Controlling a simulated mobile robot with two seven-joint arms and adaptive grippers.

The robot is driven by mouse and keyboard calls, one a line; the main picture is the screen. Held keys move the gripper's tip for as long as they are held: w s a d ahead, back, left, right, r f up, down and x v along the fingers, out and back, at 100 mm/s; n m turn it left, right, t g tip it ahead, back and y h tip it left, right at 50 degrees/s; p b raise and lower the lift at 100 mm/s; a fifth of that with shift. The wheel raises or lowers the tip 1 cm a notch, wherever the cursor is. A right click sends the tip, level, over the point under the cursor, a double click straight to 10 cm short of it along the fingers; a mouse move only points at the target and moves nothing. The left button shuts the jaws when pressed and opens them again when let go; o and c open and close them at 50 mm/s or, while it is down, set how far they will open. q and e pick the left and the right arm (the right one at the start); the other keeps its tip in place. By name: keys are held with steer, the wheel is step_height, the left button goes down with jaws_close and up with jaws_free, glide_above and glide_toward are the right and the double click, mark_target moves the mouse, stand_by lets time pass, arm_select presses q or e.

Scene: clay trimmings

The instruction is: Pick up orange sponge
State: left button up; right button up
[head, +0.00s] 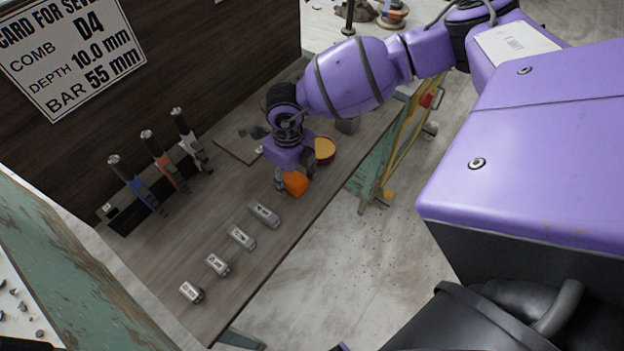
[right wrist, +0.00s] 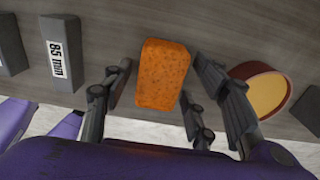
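The orange sponge (head: 296,184) lies on the wooden bench near its front edge, below my right gripper (head: 291,178). In the right wrist view the sponge (right wrist: 163,74) is a rounded block between the two fingers of the right gripper (right wrist: 157,98). The fingers are spread, one on each side. A gap shows between the left finger and the sponge; the right finger is very close to it, and I cannot tell if it touches. In the head view the gripper partly hides the sponge. My left gripper is not in view.
A round bowl (head: 325,150) with a tan inside stands close beside the gripper; it also shows in the right wrist view (right wrist: 264,92). Several labelled grey blocks (head: 241,237) line the bench. Upright tools (head: 157,150) stand by the back board. Bare bench lies between.

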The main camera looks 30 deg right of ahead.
steer(key=c, duration=0.8)
steer(key=shift+r, duration=0.1)
